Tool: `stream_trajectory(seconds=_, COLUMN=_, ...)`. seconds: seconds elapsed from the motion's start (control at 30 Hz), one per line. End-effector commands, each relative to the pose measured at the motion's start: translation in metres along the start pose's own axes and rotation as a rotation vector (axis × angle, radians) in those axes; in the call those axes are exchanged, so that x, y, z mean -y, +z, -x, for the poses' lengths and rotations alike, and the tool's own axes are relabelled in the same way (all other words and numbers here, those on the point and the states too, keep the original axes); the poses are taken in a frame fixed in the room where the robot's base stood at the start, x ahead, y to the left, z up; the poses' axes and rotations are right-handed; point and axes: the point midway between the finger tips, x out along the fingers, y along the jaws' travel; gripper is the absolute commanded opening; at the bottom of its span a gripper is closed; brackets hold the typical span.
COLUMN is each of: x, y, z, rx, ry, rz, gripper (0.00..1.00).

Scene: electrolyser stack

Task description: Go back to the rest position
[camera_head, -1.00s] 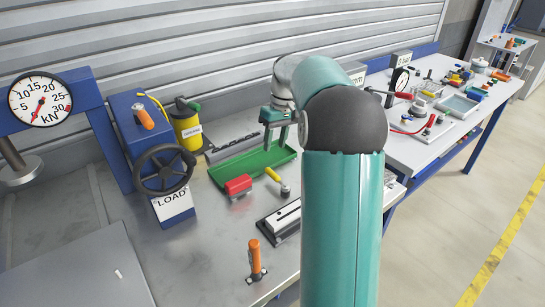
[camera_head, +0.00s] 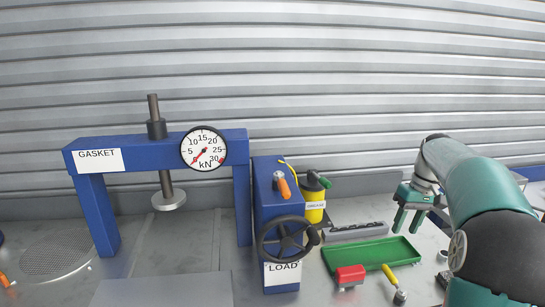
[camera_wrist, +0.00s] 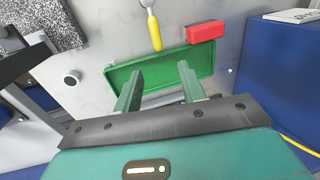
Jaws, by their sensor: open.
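My gripper (camera_head: 410,218) is open and empty at the right in the head view, above the back right end of a green tray (camera_head: 347,268). In the wrist view my gripper (camera_wrist: 160,85) shows two spread green fingers, with the green tray (camera_wrist: 117,75) beyond them. Nothing is between the fingers. My teal arm comes in from the right edge of the head view, partly hiding the bench there.
A red block (camera_head: 350,274) and a yellow-handled tool (camera_head: 389,272) lie in front of the tray. A blue load box with a handwheel (camera_head: 287,240), a yellow grease can (camera_head: 314,205) and a blue gasket press (camera_head: 150,150) with a gauge stand to the left. A corrugated wall closes the back.

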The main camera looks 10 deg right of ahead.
Motion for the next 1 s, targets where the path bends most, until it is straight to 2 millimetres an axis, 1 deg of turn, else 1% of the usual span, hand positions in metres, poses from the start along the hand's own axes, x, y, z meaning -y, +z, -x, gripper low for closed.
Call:
stream_trajectory(seconds=0.13, x=0.042, y=0.008, z=0.012, rx=-0.023, ry=0.048, rz=0.008, gripper=0.41)
stream_trajectory(seconds=0.27, x=0.090, y=0.026, z=0.020, rx=-0.062, ry=0.104, rz=0.006, gripper=0.41)
stream_trajectory(seconds=0.3, x=0.104, y=0.033, z=0.022, rx=-0.077, ry=0.120, rz=0.006, gripper=0.41)
stream_trajectory(seconds=0.4, x=0.137, y=0.052, z=0.023, rx=-0.116, ry=0.155, rz=0.005, gripper=0.41)
stream_trajectory(seconds=0.53, x=0.175, y=0.082, z=0.021, rx=-0.173, ry=0.191, rz=0.002, gripper=0.41)
stream_trajectory(seconds=0.7, x=0.215, y=0.124, z=0.009, rx=-0.257, ry=0.219, rz=0.002, gripper=0.41)
stream_trajectory(seconds=0.8, x=0.234, y=0.150, z=-0.001, rx=-0.311, ry=0.227, rz=0.002, gripper=0.41)
stream_trajectory(seconds=0.9, x=0.249, y=0.177, z=-0.015, rx=-0.364, ry=0.226, rz=0.004, gripper=0.41)
stream_trajectory(seconds=1.0, x=0.261, y=0.201, z=-0.031, rx=-0.417, ry=0.217, rz=0.005, gripper=0.41)
